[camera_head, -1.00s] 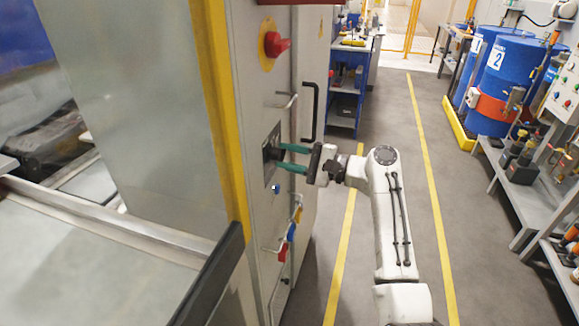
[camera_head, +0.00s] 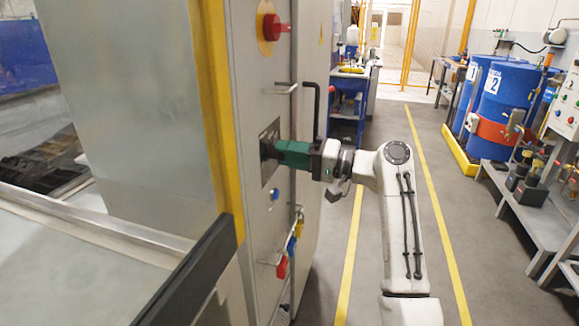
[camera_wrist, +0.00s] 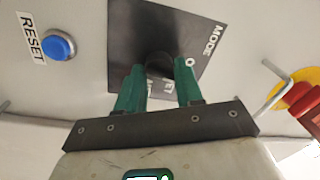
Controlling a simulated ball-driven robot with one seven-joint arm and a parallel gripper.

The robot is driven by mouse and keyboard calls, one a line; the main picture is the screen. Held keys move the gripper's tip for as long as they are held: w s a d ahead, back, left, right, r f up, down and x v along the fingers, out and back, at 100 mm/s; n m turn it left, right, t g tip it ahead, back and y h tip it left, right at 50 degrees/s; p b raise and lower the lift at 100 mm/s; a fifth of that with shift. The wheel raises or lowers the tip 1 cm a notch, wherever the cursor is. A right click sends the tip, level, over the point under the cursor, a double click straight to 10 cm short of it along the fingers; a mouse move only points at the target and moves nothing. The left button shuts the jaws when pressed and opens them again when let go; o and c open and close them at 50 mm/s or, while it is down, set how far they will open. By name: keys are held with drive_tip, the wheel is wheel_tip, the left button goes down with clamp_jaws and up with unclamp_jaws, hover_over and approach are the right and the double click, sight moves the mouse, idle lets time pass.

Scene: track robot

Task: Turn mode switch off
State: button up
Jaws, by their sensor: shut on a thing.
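The mode switch is a black knob (camera_head: 266,150) on a dark square plate (camera_head: 267,178) on the grey cabinet front. In the wrist view the knob (camera_wrist: 160,66) sits between the two green fingers of my gripper (camera_wrist: 161,68). The plate (camera_wrist: 140,30) bears the word MODE, and other lettering is partly hidden by the fingers. My gripper (camera_head: 272,150) is shut on the knob in the head view, its fingers lined up one behind the other. The knob's exact pointing is hidden.
A blue RESET button (camera_wrist: 58,46) lies beside the plate. A red emergency knob (camera_head: 274,27) is above, and red, blue and yellow padlocks (camera_head: 291,245) hang below. A black handle (camera_head: 312,108) stands out nearby. The aisle floor to the right is clear.

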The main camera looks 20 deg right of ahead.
drive_tip(key=shift+f+n+b, duration=0.35)
drive_tip(key=shift+n+b, duration=0.35)
drive_tip(key=shift+n, duration=0.1)
drive_tip(key=o, duration=0.8)
drive_tip(key=shift+c, duration=0.2)
drive_tip(key=shift+o, duration=1.2)
drive_tip(key=shift+r, duration=0.25)
drive_tip(key=shift+d, duration=0.1)
drive_tip(key=v, duration=1)
drive_tip(key=shift+s+d, duration=0.2)
drive_tip(key=shift+d, duration=0.05)
